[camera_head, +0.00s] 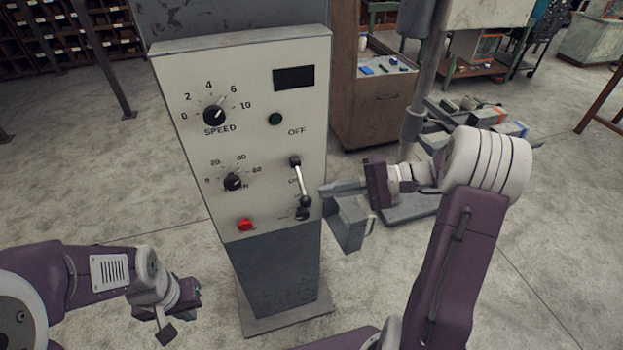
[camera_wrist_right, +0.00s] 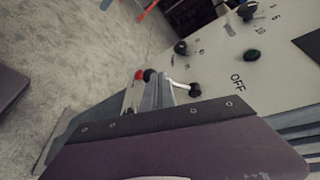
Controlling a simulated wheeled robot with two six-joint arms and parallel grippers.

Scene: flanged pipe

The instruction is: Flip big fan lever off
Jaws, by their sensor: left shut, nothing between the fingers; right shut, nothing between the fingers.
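The lever (camera_head: 301,181) is on the right side of a pale control panel (camera_head: 262,150). It is a silver rod with a black end near the OFF label and another black end lower down. The right wrist view also shows its silver rod (camera_wrist_right: 178,86) just past my fingers. My right gripper (camera_head: 324,190) is shut and empty at the panel's right edge, beside the lever's lower half. I cannot tell whether it touches the lever. My left gripper (camera_head: 167,333) is shut and empty, low at the left, away from the panel.
The panel also carries a speed knob (camera_head: 214,115), a second knob (camera_head: 232,182), a green button (camera_head: 275,119), a red button (camera_head: 245,225) and a dark display (camera_head: 294,77). A brown cabinet (camera_head: 375,105) stands behind at the right. Open concrete floor lies left of the panel.

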